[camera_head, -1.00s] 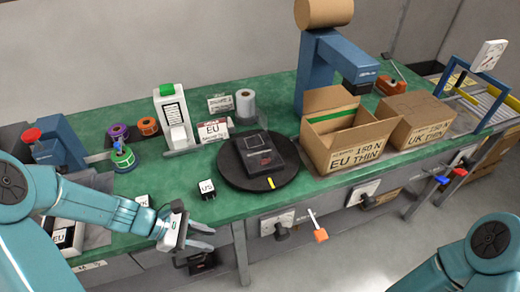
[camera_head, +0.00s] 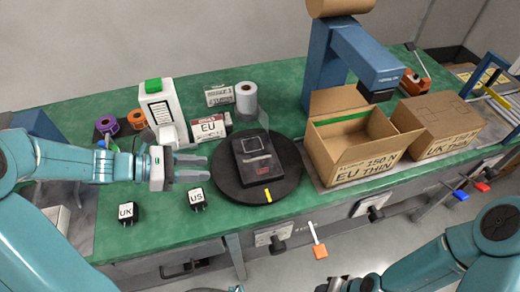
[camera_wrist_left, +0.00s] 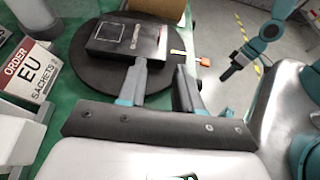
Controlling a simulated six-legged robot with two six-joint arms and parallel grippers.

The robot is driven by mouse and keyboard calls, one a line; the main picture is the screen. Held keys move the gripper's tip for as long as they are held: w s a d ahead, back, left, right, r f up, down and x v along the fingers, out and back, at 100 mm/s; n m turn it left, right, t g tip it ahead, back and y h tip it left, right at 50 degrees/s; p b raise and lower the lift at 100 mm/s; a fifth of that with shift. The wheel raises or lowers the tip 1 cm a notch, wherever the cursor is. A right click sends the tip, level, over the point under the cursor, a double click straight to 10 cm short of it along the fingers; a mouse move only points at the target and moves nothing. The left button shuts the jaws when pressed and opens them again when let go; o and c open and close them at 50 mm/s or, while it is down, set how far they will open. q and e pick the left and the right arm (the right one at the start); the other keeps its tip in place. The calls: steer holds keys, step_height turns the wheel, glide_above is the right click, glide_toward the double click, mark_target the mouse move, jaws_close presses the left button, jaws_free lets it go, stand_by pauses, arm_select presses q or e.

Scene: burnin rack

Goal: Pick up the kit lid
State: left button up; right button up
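A flat black box-shaped piece (camera_head: 257,157), which I take to be the kit lid or the kit with its lid, lies on the round black turntable (camera_head: 228,188). Its top bears a white square outline and a pale label; it also shows in the left wrist view (camera_wrist_left: 124,38). My left gripper (camera_head: 204,168) is open and empty, left of the turntable, fingers pointing at the black piece. In the left wrist view its spread fingertips (camera_wrist_left: 160,70) are near the piece's near edge, apart from it. My right gripper (camera_head: 350,284) is at the bottom edge, partly cut off; its fingers are unclear.
UK (camera_head: 126,213) and US (camera_head: 197,199) plug adapters lie on the green bench left of the turntable. An EU sachet box (camera_head: 210,128) stands behind the left gripper. An open EU carton (camera_head: 352,150) and a closed UK carton (camera_head: 437,122) stand to the right, beside a blue post (camera_head: 322,62).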

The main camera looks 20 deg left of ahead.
arm_select(q)
glide_toward(262, 169)
steer(key=shift+x, duration=1.2)
steer(key=shift+s+d+f, duration=0.1)
steer(key=shift+d+f, duration=0.1)
steer(key=shift+d, duration=0.25)
steer(key=x, duration=0.5)
steer(key=shift+w, duration=0.35)
jaws_close()
